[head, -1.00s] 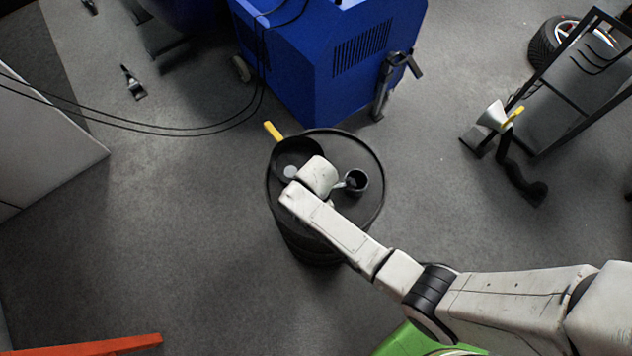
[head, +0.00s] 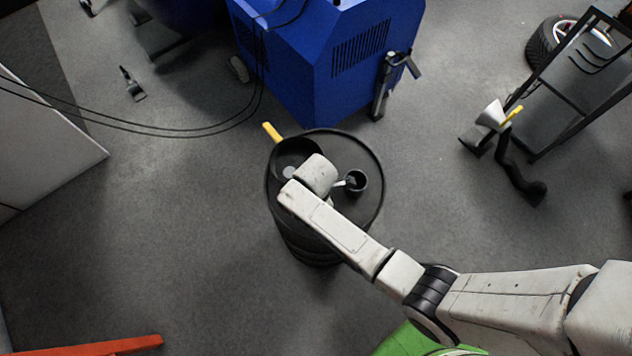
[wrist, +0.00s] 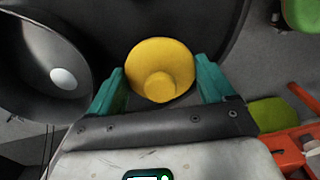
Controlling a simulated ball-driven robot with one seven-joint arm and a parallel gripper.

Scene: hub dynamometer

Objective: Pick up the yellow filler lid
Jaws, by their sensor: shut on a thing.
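The yellow filler lid (wrist: 160,68) shows in the wrist view as a round disc with a raised round knob. It sits between the two teal fingers of my gripper (wrist: 160,86), one finger on each side. My gripper is shut on the lid, above the dark drum top. I cannot tell whether the lid still touches the drum. In the head view my wrist hides the lid, over the black drum (head: 372,205).
A black pan (head: 294,152) with a yellow handle lies on the drum, close beside my gripper. A blue machine (head: 330,60) stands behind the drum.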

